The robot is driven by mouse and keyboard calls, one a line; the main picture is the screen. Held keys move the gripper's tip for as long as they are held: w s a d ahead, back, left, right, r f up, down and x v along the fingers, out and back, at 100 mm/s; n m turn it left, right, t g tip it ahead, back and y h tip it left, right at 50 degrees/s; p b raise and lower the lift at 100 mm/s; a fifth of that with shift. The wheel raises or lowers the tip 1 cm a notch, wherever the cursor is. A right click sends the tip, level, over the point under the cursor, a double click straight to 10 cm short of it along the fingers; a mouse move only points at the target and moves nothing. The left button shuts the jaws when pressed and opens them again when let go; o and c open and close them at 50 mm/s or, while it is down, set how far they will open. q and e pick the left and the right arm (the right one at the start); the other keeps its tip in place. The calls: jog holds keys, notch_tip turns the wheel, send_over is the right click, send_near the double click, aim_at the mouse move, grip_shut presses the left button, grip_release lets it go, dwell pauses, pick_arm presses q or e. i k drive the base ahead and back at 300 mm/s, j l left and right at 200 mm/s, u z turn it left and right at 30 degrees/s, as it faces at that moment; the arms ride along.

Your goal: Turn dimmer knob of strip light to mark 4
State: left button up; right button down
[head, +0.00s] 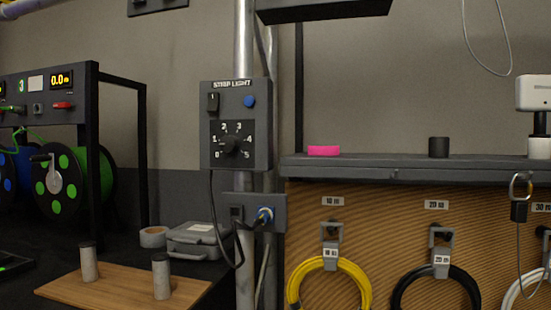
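The strip light box (262,120) is a grey panel mounted on a vertical metal pole in the middle of the head view. It is labelled "STRIP LIGHT". Its black dimmer knob (231,146) sits on a dark dial with marks 0 to 5 around it. The mark 4 (249,139) is at the upper right of the dial. The knob's pointer is too small to read for certain. A dark switch (212,102) and a blue round button (249,101) are above the dial. Neither of my grippers shows in the head view.
A socket box (238,200) with a blue plug hangs below the panel. A shelf (400,169) with pink tape (323,151) is at right, above hanging cable coils. Cable reels (75,185) stand at left. A wooden board (120,289) with two grey cylinders lies lower left.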

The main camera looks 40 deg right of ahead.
aim_at(227, 143)
jog(key=z, duration=1.3)
